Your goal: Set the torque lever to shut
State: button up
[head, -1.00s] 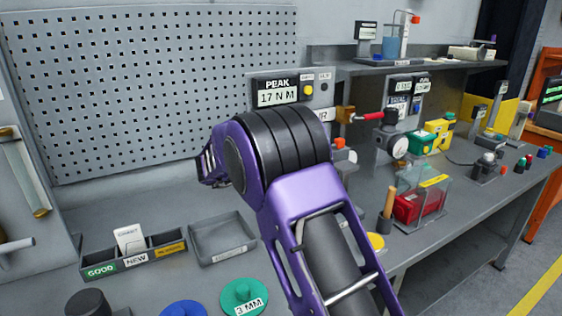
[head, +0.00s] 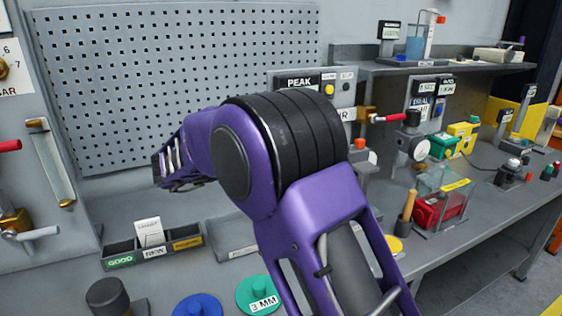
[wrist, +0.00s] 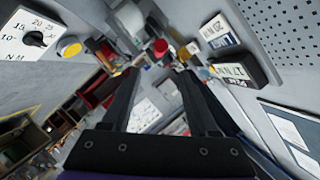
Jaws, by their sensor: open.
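A lever with a red handle (head: 388,118) on a brass body sticks out to the right below the PEAK display (head: 297,83) in the head view. No label marks it as the torque lever. At the left edge, another brass fitting carries a silver lever (head: 38,233). My gripper (wrist: 158,76) is open in the wrist view, with nothing between its dark fingers. Beyond the fingertips is a small red part (wrist: 160,46); I cannot tell whether it belongs to the lever. In the head view my arm covers the panel's lower part, and the fingers are not clear.
A dial marked N M (wrist: 34,38) shows in the wrist view. On the bench are a labelled parts tray (head: 150,250), a green disc (head: 258,294), a blue disc (head: 197,305) and a clear box over a red block (head: 440,205). A pegboard (head: 175,85) stands behind.

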jog(key=v, duration=0.3)
jog(key=shift+s+a+r, duration=0.1)
jog(key=shift+s+a, duration=0.05)
jog(key=shift+a, duration=0.05)
